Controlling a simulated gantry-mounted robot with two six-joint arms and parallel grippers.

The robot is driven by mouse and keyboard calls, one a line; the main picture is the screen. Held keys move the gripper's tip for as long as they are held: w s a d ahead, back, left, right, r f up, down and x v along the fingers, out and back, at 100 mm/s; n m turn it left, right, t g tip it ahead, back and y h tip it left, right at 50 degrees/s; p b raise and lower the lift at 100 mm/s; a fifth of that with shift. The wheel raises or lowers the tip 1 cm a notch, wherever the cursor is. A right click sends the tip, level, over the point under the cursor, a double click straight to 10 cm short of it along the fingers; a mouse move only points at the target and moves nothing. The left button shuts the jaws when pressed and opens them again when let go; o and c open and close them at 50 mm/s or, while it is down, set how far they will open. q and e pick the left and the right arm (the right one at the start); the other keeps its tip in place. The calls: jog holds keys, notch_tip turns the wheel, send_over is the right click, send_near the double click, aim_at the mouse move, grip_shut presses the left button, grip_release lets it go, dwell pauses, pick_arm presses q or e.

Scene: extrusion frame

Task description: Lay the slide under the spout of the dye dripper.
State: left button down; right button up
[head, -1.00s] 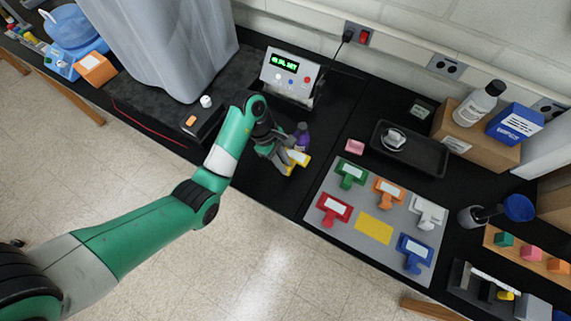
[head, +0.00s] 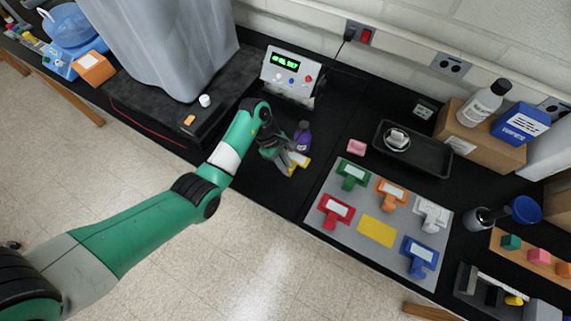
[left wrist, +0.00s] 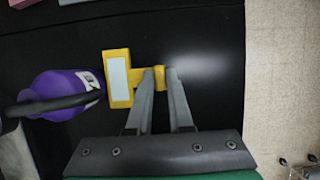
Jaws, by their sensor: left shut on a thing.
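The slide is a yellow T-shaped piece with a white label (head: 300,159). My left gripper (head: 287,166) is shut on its stem, and in the left wrist view the slide (left wrist: 118,65) sticks out to the left of the fingers (left wrist: 160,73). A purple bottle (head: 303,138), apparently the dye dripper, stands just beyond the slide. In the left wrist view the purple bottle (left wrist: 62,93) is close to the label end, and a dark curved tube crosses it. Whether the slide lies under the spout or touches the bench cannot be told. My right gripper is out of view.
A grey mat (head: 322,226) with several coloured T-shaped pieces and a yellow rectangle lies to the right. A device with a green display (head: 290,75) stands behind. A black tray (head: 432,160) is further right. Black bench shows between the bottle and the mat.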

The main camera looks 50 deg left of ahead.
pick_arm(q)
jog(key=c, duration=0.8)
grip_release()
jog(key=p+v, duration=0.4)
jog(key=v, duration=0.8)
jog(key=shift+r+p, duration=0.2)
jog(key=shift+p, duration=0.2)
jog(key=shift+d, duration=0.1)
